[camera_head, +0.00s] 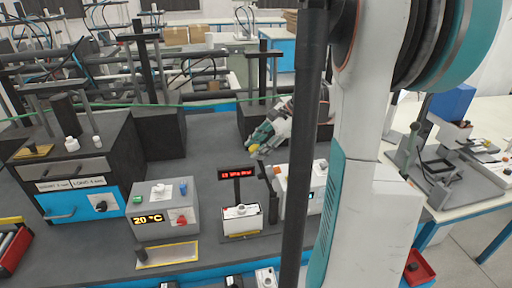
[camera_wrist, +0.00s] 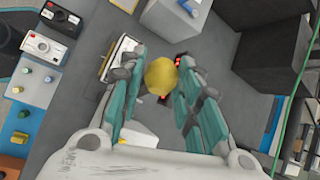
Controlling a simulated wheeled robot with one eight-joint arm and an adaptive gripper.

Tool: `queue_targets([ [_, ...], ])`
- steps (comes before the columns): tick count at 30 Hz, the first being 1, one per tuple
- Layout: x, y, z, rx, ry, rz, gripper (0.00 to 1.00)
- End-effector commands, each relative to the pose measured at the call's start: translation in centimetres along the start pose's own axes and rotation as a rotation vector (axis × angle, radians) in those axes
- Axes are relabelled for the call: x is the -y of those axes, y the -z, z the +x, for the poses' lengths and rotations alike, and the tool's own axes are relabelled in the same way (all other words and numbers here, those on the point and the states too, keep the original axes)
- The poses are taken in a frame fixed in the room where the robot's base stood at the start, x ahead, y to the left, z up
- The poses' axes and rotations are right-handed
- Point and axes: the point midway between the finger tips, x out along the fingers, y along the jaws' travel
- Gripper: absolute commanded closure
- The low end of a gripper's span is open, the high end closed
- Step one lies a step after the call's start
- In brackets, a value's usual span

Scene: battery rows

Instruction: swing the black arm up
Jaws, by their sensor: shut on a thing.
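My gripper (camera_head: 257,148) reaches down from the upper right, with teal fingers, over the middle of the dark bench. It is shut on a yellow knob (camera_wrist: 161,74), which shows between the fingertips in the wrist view. In the head view the yellow knob (camera_head: 254,149) is small, at the fingertips. The black arm (camera_head: 268,182) stands nearly upright just below the knob, leaning slightly, beside a small white box (camera_head: 241,212) with a red-lit display (camera_head: 238,173). The join between knob and black arm is too small to make out.
A grey box with a 20 °C display (camera_head: 166,212) stands to the left, beside a drawer unit (camera_head: 75,170). A white device (camera_head: 300,188) stands close on the right. Dark blocks with posts (camera_head: 155,130) stand behind. Bare bench lies left of the display.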

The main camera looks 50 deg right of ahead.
Motion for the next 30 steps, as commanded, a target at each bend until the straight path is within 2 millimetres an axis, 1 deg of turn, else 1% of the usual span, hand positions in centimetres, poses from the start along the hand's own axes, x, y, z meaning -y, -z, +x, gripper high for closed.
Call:
queue_targets([
  [1, -0.1, 0.8, -0.1, -0.016, 0.003, 0.004, 1.00],
  [8, -0.1, 0.8, -0.2, -0.016, 0.003, 0.005, 1.00],
  [9, -0.1, 0.8, -0.2, -0.016, 0.003, 0.005, 0.67],
  [11, -0.1, 0.8, -0.2, -0.016, 0.003, 0.006, 0.53],
  [12, -0.1, 0.8, -0.2, -0.015, 0.002, 0.005, 0.51],
  [20, -0.1, 0.4, -0.1, -0.010, 0.000, 0.003, 0.51],
  [23, -0.1, 0.4, -0.3, -0.009, 0.000, 0.004, 0.51],
  [26, -0.1, 0.4, -1.2, -0.009, 0.001, 0.005, 0.51],
  [29, -0.1, 0.3, -2.8, -0.010, 0.001, 0.005, 0.51],
  [30, -0.1, 0.4, -3.7, -0.010, 0.001, 0.005, 0.51],
])
